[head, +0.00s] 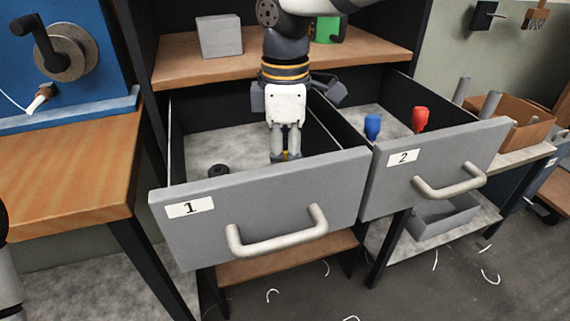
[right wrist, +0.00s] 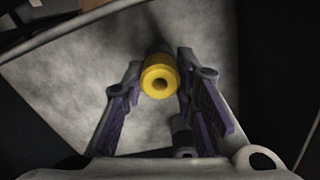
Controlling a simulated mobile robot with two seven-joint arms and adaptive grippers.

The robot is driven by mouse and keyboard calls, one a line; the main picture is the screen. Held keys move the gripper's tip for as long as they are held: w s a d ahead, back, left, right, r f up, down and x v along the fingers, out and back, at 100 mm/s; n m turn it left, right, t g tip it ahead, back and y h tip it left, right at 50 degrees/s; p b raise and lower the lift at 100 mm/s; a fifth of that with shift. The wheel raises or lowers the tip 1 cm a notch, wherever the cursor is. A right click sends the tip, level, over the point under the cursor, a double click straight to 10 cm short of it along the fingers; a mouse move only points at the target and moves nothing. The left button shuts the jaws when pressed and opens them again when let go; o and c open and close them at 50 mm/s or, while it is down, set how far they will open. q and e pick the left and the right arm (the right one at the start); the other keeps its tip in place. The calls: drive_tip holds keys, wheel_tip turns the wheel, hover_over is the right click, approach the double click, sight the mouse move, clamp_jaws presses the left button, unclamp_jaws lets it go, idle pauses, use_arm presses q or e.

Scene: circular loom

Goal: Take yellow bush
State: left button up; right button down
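The yellow bush (right wrist: 160,78) is a short ring-ended cylinder with a central hole and a darker body behind it. In the right wrist view it lies between the two fingertips of my right gripper (right wrist: 161,70), very close to both; I cannot tell whether they press on it. In the head view my right gripper (head: 286,148) points down into drawer 1 (head: 270,205), with only a little yellow showing at its fingertips. A dark bush (head: 218,170) lies in the same drawer, left of the gripper. My left gripper is out of view.
Drawer 2 (head: 435,165) is also open and holds a blue piece (head: 372,127) and a red piece (head: 420,118). Above, a wooden shelf (head: 180,70) carries a grey block (head: 220,36) and a green item (head: 327,30). A wooden table (head: 65,175) stands left.

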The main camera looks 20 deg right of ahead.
sight(285, 155)
drive_tip(key=shift+r, duration=0.1)
drive_tip(key=shift+r, duration=0.55)
drive_tip(key=shift+r+p, duration=0.55)
drive_tip(key=shift+r, duration=1.25)
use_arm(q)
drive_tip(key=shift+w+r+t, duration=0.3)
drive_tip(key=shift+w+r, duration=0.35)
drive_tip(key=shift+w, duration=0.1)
use_arm(e)
drive_tip(key=shift+f, duration=0.1)
